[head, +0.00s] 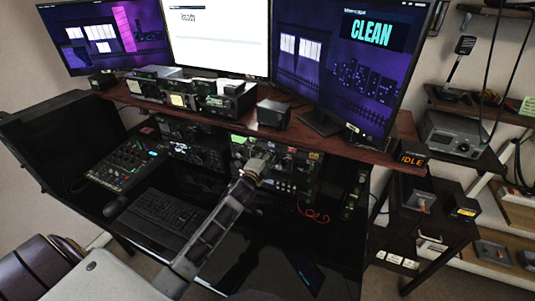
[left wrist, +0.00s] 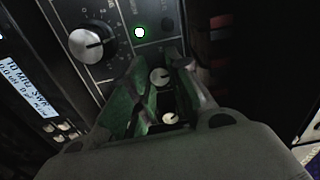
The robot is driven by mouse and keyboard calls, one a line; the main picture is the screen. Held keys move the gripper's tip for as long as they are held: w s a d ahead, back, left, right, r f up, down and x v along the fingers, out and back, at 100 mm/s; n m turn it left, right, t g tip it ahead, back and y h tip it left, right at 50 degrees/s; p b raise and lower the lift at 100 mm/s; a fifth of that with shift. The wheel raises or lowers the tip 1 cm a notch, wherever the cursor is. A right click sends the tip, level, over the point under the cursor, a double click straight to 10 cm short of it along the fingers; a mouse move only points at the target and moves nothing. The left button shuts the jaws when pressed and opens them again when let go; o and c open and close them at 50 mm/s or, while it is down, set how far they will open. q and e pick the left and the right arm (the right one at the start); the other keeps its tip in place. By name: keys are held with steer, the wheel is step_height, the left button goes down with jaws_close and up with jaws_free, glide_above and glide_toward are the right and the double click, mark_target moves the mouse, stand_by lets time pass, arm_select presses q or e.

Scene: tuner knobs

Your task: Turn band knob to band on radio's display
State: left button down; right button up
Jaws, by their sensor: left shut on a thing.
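The radio (head: 292,163) is a dark unit with knobs under the desk shelf. My left gripper (head: 257,168) reaches its front from the lower left. In the left wrist view, the green fingers of my left gripper (left wrist: 164,82) are closed around a small silver knob (left wrist: 160,75). A second small knob (left wrist: 171,118) shows lower between the fingers. A larger silver knob (left wrist: 91,43) with a marked scale is up and left, clear of the fingers. A lit label or display (left wrist: 28,87) at left has small, partly legible text. I cannot read which knob is the band knob. My right gripper is out of view.
A keyboard (head: 157,218) and a mixer (head: 128,163) lie left of my arm. The wooden shelf (head: 340,148) overhangs the radio.

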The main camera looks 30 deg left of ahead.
arm_select(q)
steer(key=shift+n+p, duration=0.3)
steer(key=shift+n, duration=0.8)
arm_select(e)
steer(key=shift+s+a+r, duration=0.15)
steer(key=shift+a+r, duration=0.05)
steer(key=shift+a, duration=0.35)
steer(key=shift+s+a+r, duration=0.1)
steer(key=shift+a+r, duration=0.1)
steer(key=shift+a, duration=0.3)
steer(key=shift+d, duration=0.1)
arm_select(q)
steer(key=c, duration=1.7)
jaws_free()
steer(key=shift+c, duration=0.2)
steer(key=o, duration=0.5)
steer(key=shift+c, duration=0.2)
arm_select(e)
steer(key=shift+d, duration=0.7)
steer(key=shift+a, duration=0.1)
